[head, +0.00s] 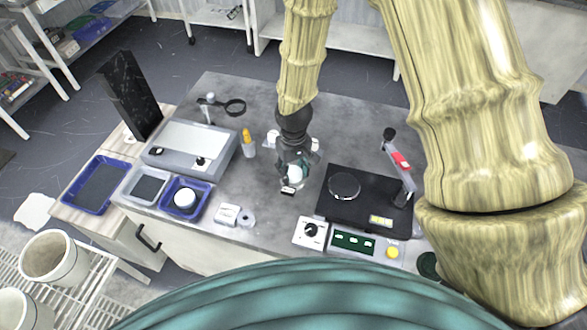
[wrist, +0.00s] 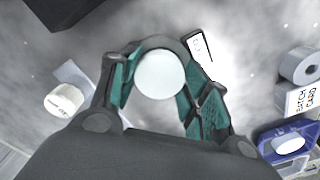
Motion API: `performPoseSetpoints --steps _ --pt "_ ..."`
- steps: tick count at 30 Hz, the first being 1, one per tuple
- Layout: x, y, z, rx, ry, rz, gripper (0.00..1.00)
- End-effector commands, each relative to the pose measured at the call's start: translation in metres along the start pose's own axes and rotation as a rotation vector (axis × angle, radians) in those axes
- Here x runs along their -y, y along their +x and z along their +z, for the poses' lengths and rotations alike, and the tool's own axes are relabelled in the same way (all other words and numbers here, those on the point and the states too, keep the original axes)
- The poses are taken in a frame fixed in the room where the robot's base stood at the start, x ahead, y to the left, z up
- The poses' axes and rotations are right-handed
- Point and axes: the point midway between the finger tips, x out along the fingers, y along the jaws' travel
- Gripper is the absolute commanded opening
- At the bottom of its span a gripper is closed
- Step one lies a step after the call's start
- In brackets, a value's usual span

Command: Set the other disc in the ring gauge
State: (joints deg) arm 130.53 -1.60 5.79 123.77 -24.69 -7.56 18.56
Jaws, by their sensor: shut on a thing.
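My gripper (head: 296,168) is shut on a white round disc (head: 294,174), low over the middle of the grey bench. In the wrist view the disc (wrist: 160,75) sits between the green-padded fingers. A dark grey curved rim (wrist: 165,42) shows just past the disc; I cannot tell whether it is the ring gauge, or whether the disc touches it. A second white disc (head: 185,198) lies in the blue tray (head: 206,186) at the left, and also shows in the wrist view (wrist: 288,145).
A small white label (head: 288,190) lies beside the gripper. A black platen unit (head: 330,207) stands to the right, with a dial box (head: 311,233) in front. A batch card (head: 227,215) and a grey holed roll (head: 246,220) lie at the front left. A yellow-topped bottle (head: 248,145) stands behind.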

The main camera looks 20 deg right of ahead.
Motion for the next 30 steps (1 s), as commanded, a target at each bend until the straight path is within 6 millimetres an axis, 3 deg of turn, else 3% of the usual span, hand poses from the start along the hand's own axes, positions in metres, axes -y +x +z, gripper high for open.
performPoseSetpoints --steps 5,6,9,22,30 --pt "0.000 0.000 0.000 0.000 0.000 0.000 0.21" --pt "0.000 0.000 0.000 0.000 0.000 0.000 0.54" --pt "0.000 0.000 0.000 -0.001 -0.001 0.000 0.72" --pt "0.000 -0.004 -0.001 -0.001 0.000 0.000 0.72" --pt "0.000 -0.034 -0.001 -0.004 -0.001 -0.001 0.72"
